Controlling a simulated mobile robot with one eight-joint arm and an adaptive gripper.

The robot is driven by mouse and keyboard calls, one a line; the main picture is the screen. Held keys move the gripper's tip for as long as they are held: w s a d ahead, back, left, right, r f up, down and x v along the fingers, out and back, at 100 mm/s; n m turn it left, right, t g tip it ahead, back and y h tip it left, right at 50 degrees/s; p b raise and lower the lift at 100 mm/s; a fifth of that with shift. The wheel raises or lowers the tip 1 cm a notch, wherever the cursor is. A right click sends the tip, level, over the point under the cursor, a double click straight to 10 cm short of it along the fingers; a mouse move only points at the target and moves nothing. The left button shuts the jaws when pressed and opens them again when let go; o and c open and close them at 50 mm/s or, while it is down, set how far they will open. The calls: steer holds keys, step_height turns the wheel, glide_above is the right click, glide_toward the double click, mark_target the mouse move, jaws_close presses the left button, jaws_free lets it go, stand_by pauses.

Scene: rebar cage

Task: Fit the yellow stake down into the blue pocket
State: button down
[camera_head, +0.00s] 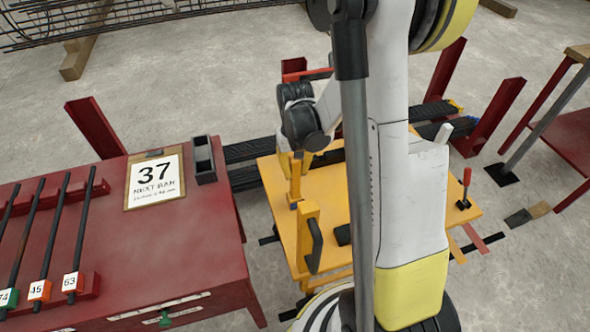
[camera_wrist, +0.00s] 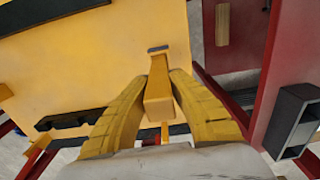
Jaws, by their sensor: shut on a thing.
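My gripper (camera_wrist: 157,95) is shut on the yellow stake (camera_wrist: 159,85), its two yellow fingers on either side of it. In the wrist view the stake points away from the fingers over the yellow table (camera_wrist: 90,55). A small grey piece shows at its far end; I cannot tell whether it is the tip or a slot. In the head view my gripper (camera_head: 297,163) and the stake (camera_head: 295,184) are over the left part of the yellow table (camera_head: 274,180), and the stake looks roughly upright. No clearly blue pocket shows; I cannot tell if the stake touches anything.
A yellow bracket with a dark pad (camera_head: 308,238) stands close in front of the stake. A red-handled clamp (camera_head: 464,188) is at the table's right. The red bench (camera_head: 120,235) at left carries a sign (camera_head: 155,181), a dark open box (camera_head: 203,160) and several black bars.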

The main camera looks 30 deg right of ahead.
steer(key=shift+f+b, duration=0.45)
steer(key=shift+f, duration=0.3)
steer(key=c, duration=1.3)
jaws_free()
steer(key=shift+o, duration=0.2)
steer(key=shift+r, duration=0.1)
step_height(320, 180, up, 12)
